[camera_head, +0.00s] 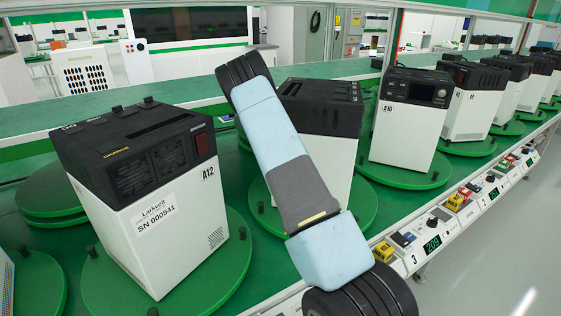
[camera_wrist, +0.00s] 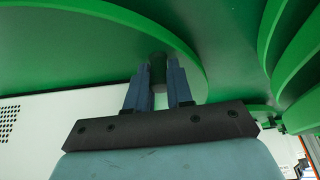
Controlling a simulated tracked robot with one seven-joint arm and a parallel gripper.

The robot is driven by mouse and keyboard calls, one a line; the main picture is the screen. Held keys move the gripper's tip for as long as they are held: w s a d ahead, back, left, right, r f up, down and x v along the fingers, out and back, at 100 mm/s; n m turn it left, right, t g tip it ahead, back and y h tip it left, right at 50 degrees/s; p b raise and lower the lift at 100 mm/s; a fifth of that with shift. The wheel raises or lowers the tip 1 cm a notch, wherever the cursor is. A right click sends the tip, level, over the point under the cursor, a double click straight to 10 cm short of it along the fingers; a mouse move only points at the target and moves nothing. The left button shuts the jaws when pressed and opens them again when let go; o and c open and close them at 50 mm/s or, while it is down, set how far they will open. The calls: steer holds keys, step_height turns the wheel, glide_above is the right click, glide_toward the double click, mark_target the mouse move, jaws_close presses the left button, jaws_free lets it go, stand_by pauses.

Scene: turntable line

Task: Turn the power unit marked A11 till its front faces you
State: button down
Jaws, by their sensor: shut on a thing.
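The power unit (camera_head: 325,105) between A12 and A10 has a black top and a white lower body. It stands on a green turntable (camera_head: 366,208). My arm crosses in front of it, and no A11 mark can be read on the part that shows. My gripper (camera_wrist: 159,76) is hidden in the head view. In the wrist view its two blue-grey fingers are shut on a short dark peg (camera_wrist: 158,65) at a green disc (camera_wrist: 100,50). I cannot tell from the wrist view alone which turntable that is.
Unit A12 (camera_head: 140,185) stands on its turntable at the left, close to my arm. Unit A10 (camera_head: 405,125) stands to the right, with several more beyond. A rail with displays and switches (camera_head: 432,243) runs along the front edge. The wrist view shows a white perforated casing (camera_wrist: 60,120).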

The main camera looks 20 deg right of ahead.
steer(key=c, duration=1)
jaws_free()
steer(key=shift+r, duration=0.1)
